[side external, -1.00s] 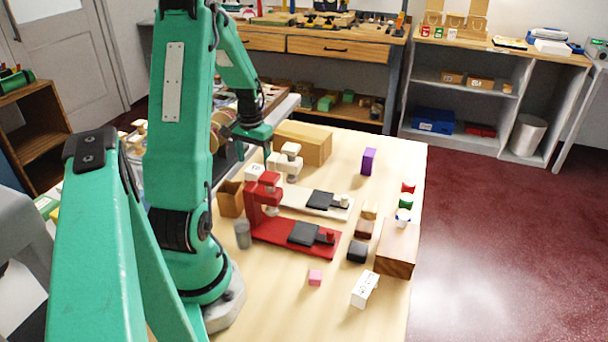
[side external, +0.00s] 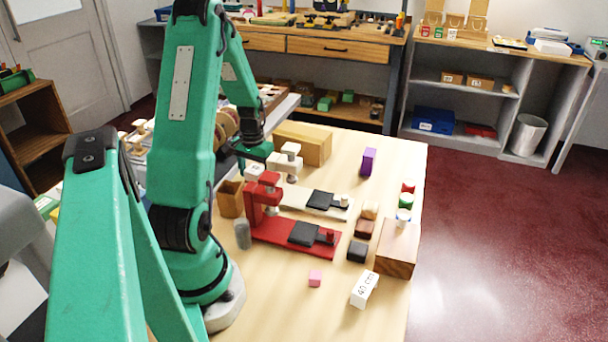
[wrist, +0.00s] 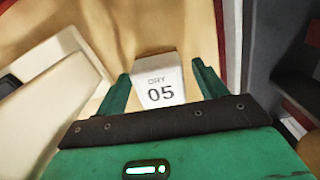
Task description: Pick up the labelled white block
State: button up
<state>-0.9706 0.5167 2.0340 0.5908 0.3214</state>
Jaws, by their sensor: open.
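A white block (wrist: 160,88) labelled "DRY 05" stands between the two green fingers of my gripper (wrist: 160,71) in the wrist view. The fingers are apart, one on each side of the block. I cannot tell whether either touches it. In the side view my gripper (side external: 255,160) is low over the table beside the white block (side external: 254,172), which is partly hidden. A second labelled white block (side external: 364,289), marked with "40" and more text, lies near the front right of the table.
A red stand (side external: 270,228) and a cream stand (side external: 315,202) are close to the gripper. A tan box (side external: 305,143) stands behind, and an open wooden box (side external: 230,198) is in front.

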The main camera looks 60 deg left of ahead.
aim_at(255, 168)
jog(key=c, duration=1.1)
jog(key=shift+o, duration=0.2)
jog(key=shift+r, duration=5.05)
